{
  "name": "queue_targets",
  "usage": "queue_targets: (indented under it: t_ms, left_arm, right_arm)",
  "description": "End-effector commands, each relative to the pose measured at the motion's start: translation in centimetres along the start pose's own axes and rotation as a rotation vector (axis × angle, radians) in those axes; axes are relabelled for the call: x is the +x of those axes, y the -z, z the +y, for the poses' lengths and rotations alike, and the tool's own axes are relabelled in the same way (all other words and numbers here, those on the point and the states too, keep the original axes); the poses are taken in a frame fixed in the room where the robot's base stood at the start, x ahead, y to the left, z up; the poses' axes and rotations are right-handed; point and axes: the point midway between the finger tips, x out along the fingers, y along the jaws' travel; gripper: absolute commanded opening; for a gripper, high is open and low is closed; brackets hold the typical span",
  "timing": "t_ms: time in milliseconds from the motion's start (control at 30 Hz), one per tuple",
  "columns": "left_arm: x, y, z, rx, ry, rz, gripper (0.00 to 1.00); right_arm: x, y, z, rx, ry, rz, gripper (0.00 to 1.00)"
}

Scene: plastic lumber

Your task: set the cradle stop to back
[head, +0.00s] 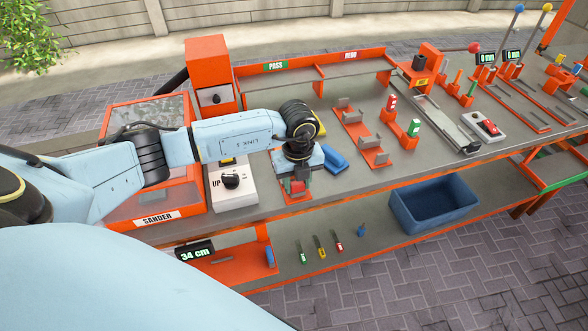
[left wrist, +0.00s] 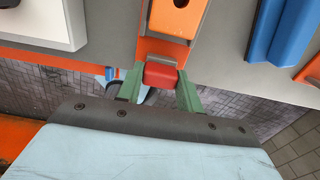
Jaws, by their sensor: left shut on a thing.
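A small red block (left wrist: 161,74) sits at the end of an orange plate (left wrist: 160,48) in the left wrist view. My left gripper (left wrist: 160,84) is shut on this block, one green finger on each side. In the head view the red block (head: 298,187) shows just below my left gripper (head: 296,181), near the bench's front edge. The plate is partly hidden by my wrist there. No label names the cradle stop, and I cannot read its front or back position. My right gripper is in neither view.
A white switch box (head: 233,195) stands left of the gripper, and a blue piece (head: 334,158) lies close on its right. An orange rack with grey supports (head: 362,138) is farther right. A blue bin (head: 433,205) is on the lower shelf.

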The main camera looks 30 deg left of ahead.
Motion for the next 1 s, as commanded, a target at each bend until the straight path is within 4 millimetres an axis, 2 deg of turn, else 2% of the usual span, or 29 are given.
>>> queue_targets:
  t_ms: [33,267,300,433,767,867,1000]
  left_arm:
    - [-0.2,0.5,0.0,0.004,-0.001,0.005,0.00]
    - [0.0,0.5,0.0,0.004,0.000,0.005,0.00]
    - [0.0,0.5,0.0,0.004,0.000,0.005,0.40]
    - [0.0,0.5,0.0,0.003,0.000,0.004,0.57]
    - [-0.2,0.4,0.0,0.002,0.001,0.002,0.58]
    - [-1.2,0.3,-0.1,0.001,0.002,0.002,0.58]
    - [-3.8,0.3,-0.1,0.004,0.004,0.000,0.58]
  right_arm:
    - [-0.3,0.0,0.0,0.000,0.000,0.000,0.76]
    - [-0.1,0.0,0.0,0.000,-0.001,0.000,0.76]
    - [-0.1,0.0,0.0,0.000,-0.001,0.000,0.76]
    - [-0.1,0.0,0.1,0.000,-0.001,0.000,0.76]
    - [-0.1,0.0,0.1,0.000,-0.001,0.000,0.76]
    - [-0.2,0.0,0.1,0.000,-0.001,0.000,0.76]
    - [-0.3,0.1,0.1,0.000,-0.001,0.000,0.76]
